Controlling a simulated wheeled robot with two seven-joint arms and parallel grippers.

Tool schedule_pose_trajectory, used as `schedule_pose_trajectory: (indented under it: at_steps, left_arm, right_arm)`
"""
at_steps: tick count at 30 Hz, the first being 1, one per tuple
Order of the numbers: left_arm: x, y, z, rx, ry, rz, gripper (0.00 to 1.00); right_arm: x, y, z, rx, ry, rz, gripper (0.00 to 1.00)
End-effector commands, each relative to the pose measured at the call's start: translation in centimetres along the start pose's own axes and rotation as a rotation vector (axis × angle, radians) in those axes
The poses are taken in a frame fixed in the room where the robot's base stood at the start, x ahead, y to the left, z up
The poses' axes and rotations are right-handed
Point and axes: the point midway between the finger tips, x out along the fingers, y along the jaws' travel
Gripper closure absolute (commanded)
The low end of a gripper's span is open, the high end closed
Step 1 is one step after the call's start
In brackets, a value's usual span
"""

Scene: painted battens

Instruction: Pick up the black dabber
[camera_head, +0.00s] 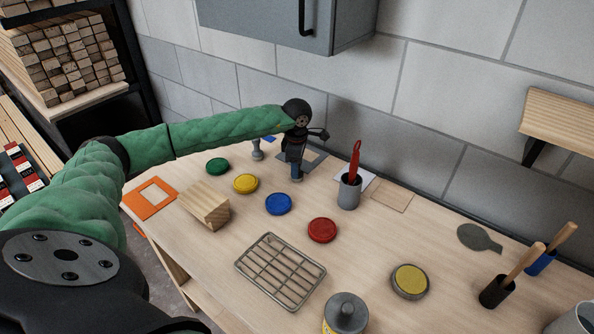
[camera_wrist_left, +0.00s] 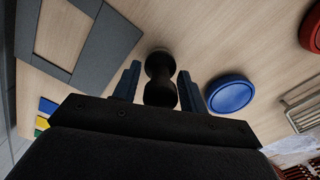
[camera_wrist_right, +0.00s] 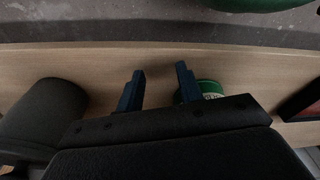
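The black dabber (camera_wrist_left: 161,93) stands between the two blue fingertips of my left gripper (camera_wrist_left: 157,82) in the left wrist view. The fingers are apart around the handle, with a narrow gap on the left side; contact on the right cannot be told. In the head view my left gripper (camera_head: 297,174) is low over the back of the table and mostly hides the dabber. My right gripper (camera_wrist_right: 160,86) is open and empty in the right wrist view, outside the head view.
Another grey dabber (camera_head: 257,150) stands just left of the left gripper. A grey cup (camera_head: 349,192) with a red-handled tool stands to the right. Blue (camera_head: 278,204), yellow (camera_head: 245,184) and red (camera_head: 322,230) discs lie in front. A green can (camera_wrist_right: 210,89) is near my right gripper.

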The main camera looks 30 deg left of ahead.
Motion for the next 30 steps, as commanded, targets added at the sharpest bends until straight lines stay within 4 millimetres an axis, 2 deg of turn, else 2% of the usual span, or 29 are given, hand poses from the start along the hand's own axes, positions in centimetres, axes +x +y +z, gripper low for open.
schedule_pose_trajectory:
  at_steps: [1,5,6,19,23,30]
  left_arm:
    - [0.0,0.0,0.0,0.0,0.0,0.0,0.67]
    - [0.0,0.0,0.0,0.0,0.0,0.0,0.93]
    - [0.0,0.0,0.0,0.0,0.0,0.0,0.94]
    - [-0.6,0.0,0.0,0.0,0.0,0.0,0.95]
    - [-2.0,0.1,0.0,-0.001,0.0,0.003,0.95]
    - [-6.0,0.1,0.0,0.0,-0.002,0.003,0.95]
  right_arm:
    - [0.0,0.0,0.0,0.0,0.0,0.0,0.64]
    - [0.0,0.0,0.0,0.0,0.0,0.0,0.64]
    - [0.0,0.0,0.0,0.0,-0.001,0.0,0.64]
    - [0.2,0.1,-0.1,0.001,-0.006,0.0,0.64]
    - [-1.9,-0.9,-0.8,0.006,-0.01,-0.011,0.64]
    - [-5.6,-1.6,-2.4,0.014,-0.028,-0.024,0.64]
